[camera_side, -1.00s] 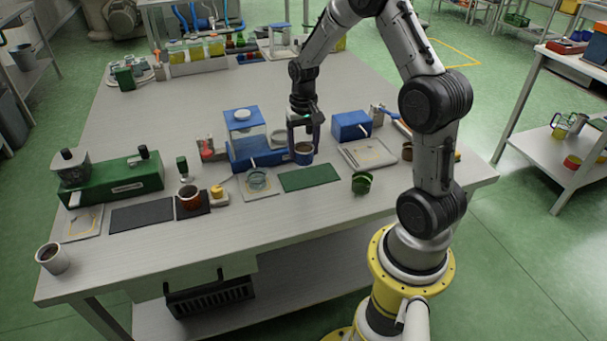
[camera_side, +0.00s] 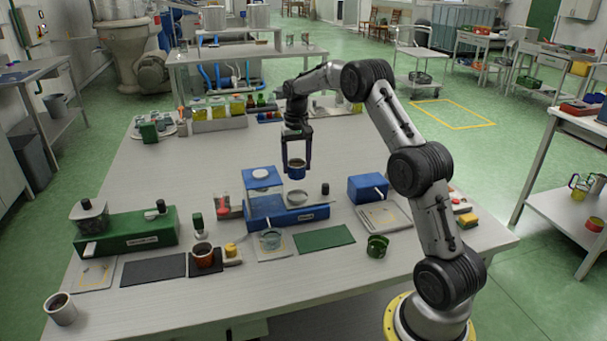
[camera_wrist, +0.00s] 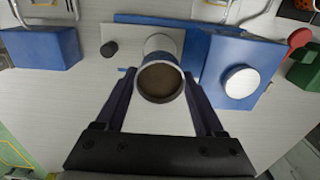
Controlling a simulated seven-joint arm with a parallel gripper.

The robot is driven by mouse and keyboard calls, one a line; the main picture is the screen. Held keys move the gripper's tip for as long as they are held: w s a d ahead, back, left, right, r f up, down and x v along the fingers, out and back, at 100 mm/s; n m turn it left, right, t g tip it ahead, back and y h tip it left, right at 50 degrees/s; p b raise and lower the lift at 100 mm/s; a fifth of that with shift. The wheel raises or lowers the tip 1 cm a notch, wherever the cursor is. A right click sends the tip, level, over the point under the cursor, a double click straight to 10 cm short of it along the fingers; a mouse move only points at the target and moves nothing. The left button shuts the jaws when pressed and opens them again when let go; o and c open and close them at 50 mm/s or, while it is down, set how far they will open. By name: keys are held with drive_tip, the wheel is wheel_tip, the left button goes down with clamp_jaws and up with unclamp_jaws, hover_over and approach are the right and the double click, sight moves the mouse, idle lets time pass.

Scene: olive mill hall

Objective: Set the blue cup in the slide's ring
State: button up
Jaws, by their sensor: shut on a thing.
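My gripper (camera_side: 297,165) is shut on the blue cup (camera_side: 296,172) and holds it upright above the blue machine. In the wrist view the cup (camera_wrist: 161,68) sits between my fingers, its mouth facing the camera and dark brown inside. The blue machine (camera_side: 290,216) has a clear hopper with a blue lid at its left and a dark knob (camera_side: 325,188) at its right. A pale round ring (camera_side: 297,196) lies on the machine between these, just below the cup. In the wrist view the cup partly hides this ring (camera_wrist: 159,43).
A blue box (camera_side: 367,188) with a pale tray (camera_side: 385,217) stands to the right. A green machine (camera_side: 125,236) and a red cup (camera_side: 203,255) are at the left.

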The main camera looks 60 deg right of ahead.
sight(297, 177)
drive_tip(key=shift+f, duration=2.35)
drive_tip(key=shift+f, duration=0.55)
drive_tip(key=shift+f, duration=0.55)
drive_tip(key=shift+f, duration=0.2)
drive_tip(key=shift+f, duration=0.3)
drive_tip(key=o, duration=1)
drive_tip(key=shift+o, duration=0.2)
